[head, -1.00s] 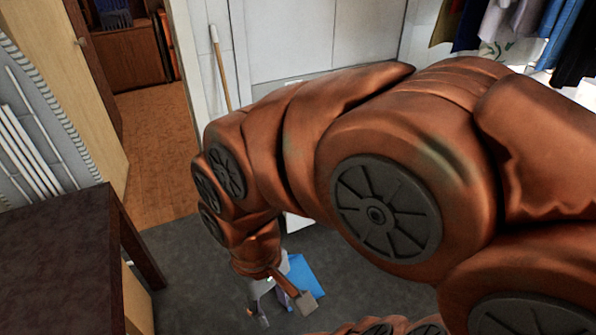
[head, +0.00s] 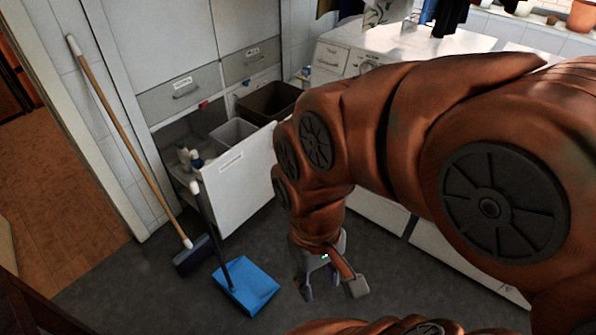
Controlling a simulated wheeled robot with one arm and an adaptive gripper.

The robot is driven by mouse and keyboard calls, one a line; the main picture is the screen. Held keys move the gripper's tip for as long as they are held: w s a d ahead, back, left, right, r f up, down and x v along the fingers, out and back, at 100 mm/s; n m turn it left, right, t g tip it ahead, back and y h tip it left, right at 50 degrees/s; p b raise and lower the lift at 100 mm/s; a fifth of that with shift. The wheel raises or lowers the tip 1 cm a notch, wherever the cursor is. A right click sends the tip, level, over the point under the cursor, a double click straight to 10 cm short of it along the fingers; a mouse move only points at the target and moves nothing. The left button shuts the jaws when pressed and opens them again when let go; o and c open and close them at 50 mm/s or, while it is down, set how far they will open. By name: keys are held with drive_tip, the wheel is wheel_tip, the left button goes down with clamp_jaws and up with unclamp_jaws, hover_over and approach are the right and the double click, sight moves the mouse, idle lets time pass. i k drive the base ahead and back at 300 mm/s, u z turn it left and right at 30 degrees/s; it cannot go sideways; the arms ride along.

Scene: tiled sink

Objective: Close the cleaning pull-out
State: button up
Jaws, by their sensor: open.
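The cleaning pull-out (head: 238,184) is a white-fronted drawer that stands open at the bottom of the tall cabinet. Bottles (head: 190,157), a grey bin (head: 232,132) and a dark brown bin (head: 268,101) show behind its front panel. A small label sits on the panel, too small to read. My gripper (head: 333,292) points down with its fingers apart, empty, to the right of the pull-out's front in the picture and apart from it. My orange arm hides part of the area to the right.
A blue dustpan (head: 246,286) with a dark upright handle stands on the floor before the pull-out. A broom (head: 125,143) leans on the wall to the left. White cabinets (head: 375,212) lie at the right, partly behind my arm. Dark floor (head: 120,292) is clear at lower left.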

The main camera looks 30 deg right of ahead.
sight(237, 184)
drive_tip(key=i, duration=0.75)
drive_tip(key=u, duration=0.7)
